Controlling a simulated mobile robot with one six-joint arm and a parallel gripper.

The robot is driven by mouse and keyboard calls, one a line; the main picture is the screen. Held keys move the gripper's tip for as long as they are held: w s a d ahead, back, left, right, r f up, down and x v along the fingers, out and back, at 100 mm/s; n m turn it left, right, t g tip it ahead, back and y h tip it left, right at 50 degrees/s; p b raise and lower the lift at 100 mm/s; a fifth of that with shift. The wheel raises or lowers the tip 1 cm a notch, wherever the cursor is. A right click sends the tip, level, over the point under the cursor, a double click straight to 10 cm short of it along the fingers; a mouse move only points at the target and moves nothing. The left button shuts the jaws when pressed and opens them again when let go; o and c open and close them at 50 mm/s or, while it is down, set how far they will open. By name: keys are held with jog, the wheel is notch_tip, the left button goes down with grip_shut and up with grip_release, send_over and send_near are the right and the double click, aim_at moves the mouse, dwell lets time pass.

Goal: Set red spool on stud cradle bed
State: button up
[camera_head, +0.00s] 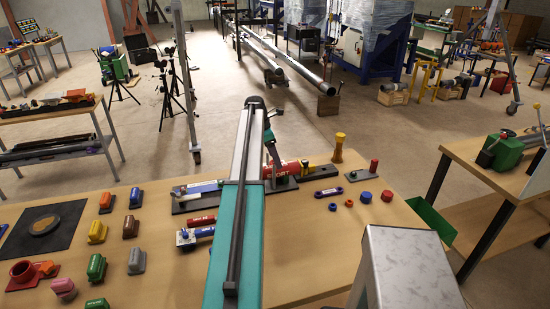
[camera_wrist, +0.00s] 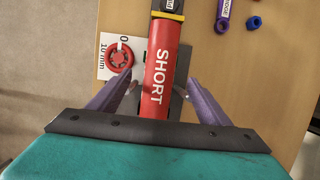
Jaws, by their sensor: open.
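A red spool marked "SHORT" (camera_wrist: 160,70) lies lengthwise in the middle of the wrist view, with a black and yellow part at its far end. It also shows in the head view (camera_head: 290,168), beyond my arm and partly hidden by it. My gripper (camera_wrist: 160,87) is open, with one purple finger on each side of the spool. A dark base (camera_head: 318,173) is under or beside the spool. I cannot tell which fixture is the stud cradle bed.
A red ring (camera_wrist: 120,58) lies on a white card left of the spool. A blue piece on a dark plate (camera_head: 180,207) stands left of my arm. Small red and blue parts (camera_head: 365,197) lie right. Coloured blocks (camera_head: 97,231) fill the table's left.

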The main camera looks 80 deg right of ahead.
jog(key=shift+p+v, duration=0.7)
jog(key=shift+v, duration=0.65)
